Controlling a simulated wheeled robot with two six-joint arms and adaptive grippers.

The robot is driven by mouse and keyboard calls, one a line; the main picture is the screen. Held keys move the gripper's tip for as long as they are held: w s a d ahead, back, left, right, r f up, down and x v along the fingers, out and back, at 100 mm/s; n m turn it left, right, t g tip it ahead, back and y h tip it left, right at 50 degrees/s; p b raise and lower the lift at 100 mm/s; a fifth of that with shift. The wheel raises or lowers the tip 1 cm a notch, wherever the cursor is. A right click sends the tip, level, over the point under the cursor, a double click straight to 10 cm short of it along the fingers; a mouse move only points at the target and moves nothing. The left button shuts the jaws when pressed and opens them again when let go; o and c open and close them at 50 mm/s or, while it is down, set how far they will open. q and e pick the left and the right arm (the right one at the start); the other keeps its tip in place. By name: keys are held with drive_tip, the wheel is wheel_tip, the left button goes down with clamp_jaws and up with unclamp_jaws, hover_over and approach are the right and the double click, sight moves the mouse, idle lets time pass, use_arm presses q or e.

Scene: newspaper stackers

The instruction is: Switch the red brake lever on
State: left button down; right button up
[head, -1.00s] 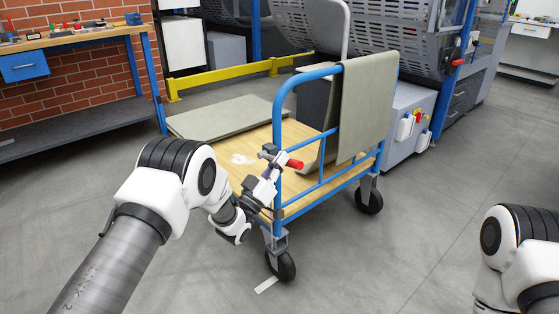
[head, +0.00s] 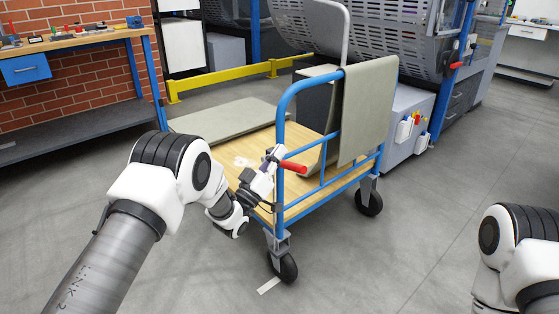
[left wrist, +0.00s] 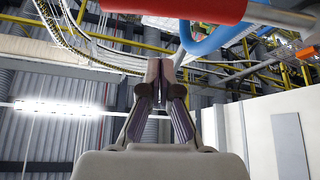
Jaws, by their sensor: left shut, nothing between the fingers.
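The red brake lever (head: 294,167) sticks out to the right from the near post of the blue cart handle frame (head: 279,120) in the head view. In the left wrist view a large red cylinder, the lever (left wrist: 180,8), crosses the top edge, close to the camera, with blue tube beside it. My left gripper (head: 277,153) is at the post, just left of and slightly above the lever. Its fingers (left wrist: 160,75) are shut with nothing between them, below the lever in the wrist picture. Whether they touch the lever cannot be told. My right gripper is out of view.
The cart has a wooden deck (head: 262,150), black wheels (head: 283,265) and a grey cloth (head: 368,105) over its handle. A large grey machine (head: 400,40) stands behind. A workbench (head: 75,38) is at left. Grey floor is clear in front.

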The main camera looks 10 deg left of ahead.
use_arm(q)
drive_tip(key=p+v, duration=0.1)
drive_tip(key=v, duration=0.8)
drive_tip(key=shift+a+f, duration=0.2)
drive_tip(key=shift+f, duration=0.2)
